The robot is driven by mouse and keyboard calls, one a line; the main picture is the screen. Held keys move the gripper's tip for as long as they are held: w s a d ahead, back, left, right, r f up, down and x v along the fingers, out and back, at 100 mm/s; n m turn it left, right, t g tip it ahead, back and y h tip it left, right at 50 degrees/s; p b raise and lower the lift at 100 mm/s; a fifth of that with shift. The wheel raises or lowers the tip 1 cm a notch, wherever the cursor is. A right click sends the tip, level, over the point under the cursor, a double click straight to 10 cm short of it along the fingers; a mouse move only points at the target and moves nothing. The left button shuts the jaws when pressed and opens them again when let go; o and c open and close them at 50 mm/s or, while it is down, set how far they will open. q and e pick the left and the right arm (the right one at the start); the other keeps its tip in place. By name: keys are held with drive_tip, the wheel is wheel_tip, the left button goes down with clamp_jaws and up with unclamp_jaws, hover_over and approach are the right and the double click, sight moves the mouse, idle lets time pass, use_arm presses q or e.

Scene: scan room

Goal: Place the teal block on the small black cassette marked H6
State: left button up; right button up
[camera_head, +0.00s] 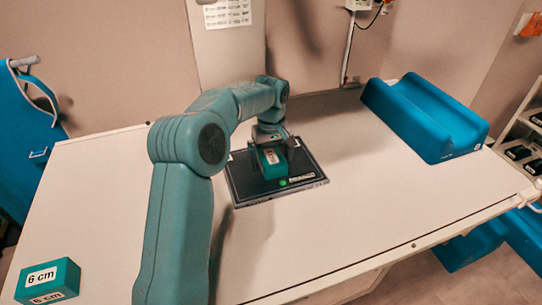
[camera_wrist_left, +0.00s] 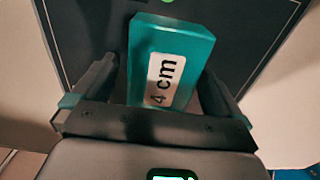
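A teal block labelled "4 cm" (camera_wrist_left: 172,60) lies between the two fingers of my left gripper (camera_wrist_left: 160,85). In the head view the teal block (camera_head: 270,162) is at or just above a flat black cassette (camera_head: 305,168) on the table; whether it touches is unclear. My left gripper (camera_head: 270,148) points down over the cassette. Its fingers stand on both sides of the block, but I cannot tell whether they press on it. No H6 mark can be read on the cassette, which has a green dot and a pale label strip. My right gripper is out of view.
A second teal block marked "6 cm" (camera_head: 48,282) sits at the table's front left. A blue cradle-shaped cushion (camera_head: 425,118) lies at the back right. A shelf with small dark items (camera_head: 518,152) stands off the right edge. The table's right middle (camera_head: 400,205) is clear.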

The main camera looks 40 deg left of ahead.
sight(271, 155)
use_arm(q)
drive_tip(key=shift+r+p, duration=0.5)
drive_tip(key=shift+r, duration=3.45)
drive_tip(key=shift+s+d, duration=0.1)
